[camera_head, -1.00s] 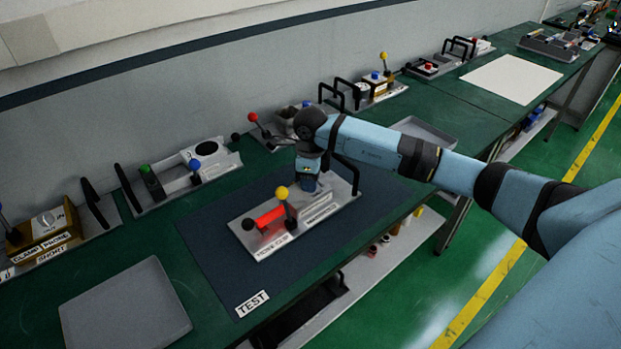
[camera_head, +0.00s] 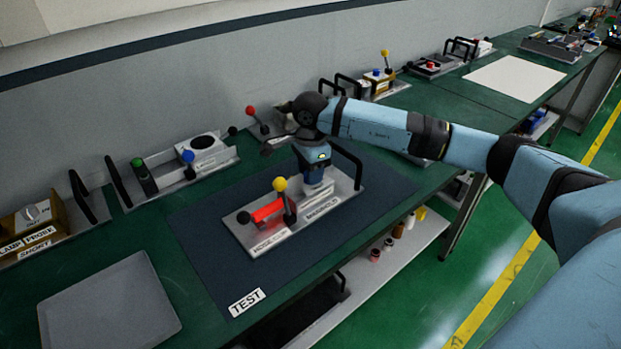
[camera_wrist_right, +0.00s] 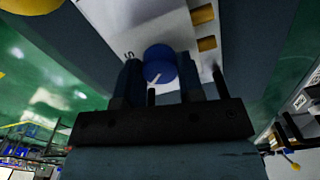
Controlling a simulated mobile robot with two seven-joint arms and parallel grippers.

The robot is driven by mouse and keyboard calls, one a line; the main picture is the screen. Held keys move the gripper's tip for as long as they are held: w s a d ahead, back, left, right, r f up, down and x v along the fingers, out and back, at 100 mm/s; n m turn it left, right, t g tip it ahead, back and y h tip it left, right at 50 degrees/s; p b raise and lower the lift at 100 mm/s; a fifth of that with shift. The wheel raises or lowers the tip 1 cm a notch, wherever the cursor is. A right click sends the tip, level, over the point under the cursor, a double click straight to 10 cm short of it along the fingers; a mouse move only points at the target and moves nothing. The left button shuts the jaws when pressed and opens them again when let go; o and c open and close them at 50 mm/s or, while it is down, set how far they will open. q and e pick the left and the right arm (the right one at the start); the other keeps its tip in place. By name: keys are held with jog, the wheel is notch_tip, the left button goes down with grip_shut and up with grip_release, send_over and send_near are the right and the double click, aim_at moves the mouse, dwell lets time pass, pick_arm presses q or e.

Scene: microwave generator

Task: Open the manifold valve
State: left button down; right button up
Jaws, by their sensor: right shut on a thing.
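The manifold panel is a silver plate (camera_head: 262,243) on the dark mat, with a label that appears to read MANIFOLD (camera_head: 323,212). My right gripper (camera_head: 318,186) points down at the back right part of the plate in the head view and is shut on the knob. The gripper and wrist hide the knob in the head view. My left gripper is out of view.
On the same plate stand a yellow-ball lever (camera_head: 280,185), a red cylinder (camera_head: 267,211) and a black handle (camera_head: 347,163). A panel with green and blue knobs (camera_head: 188,157) and a red-ball lever (camera_head: 250,112) stand behind. A grey tray (camera_head: 110,305) lies front left.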

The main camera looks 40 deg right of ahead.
jog(key=shift+f+n+b, duration=0.15)
jog(key=shift+n+b, duration=0.5)
jog(key=shift+n, duration=0.35)
jog(key=n+b, duration=0.1)
jog(key=n, duration=0.1)
jog(key=shift+n+b, duration=0.3)
jog(key=shift+b, duration=0.1)
jog(key=n+b, duration=0.1)
jog(key=n, duration=0.1)
jog(key=shift+n, duration=0.3)
jog(key=shift+n+b, duration=0.85)
jog(key=shift+n, duration=0.25)
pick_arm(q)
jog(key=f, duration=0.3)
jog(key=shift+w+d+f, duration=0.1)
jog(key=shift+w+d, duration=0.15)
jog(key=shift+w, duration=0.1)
pick_arm(e)
jog(key=shift+n, duration=0.3)
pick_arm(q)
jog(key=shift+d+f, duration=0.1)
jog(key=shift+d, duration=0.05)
pick_arm(e)
jog(key=shift+r, duration=0.2)
jog(key=o, duration=0.9)
jog(key=shift+o, duration=0.2)
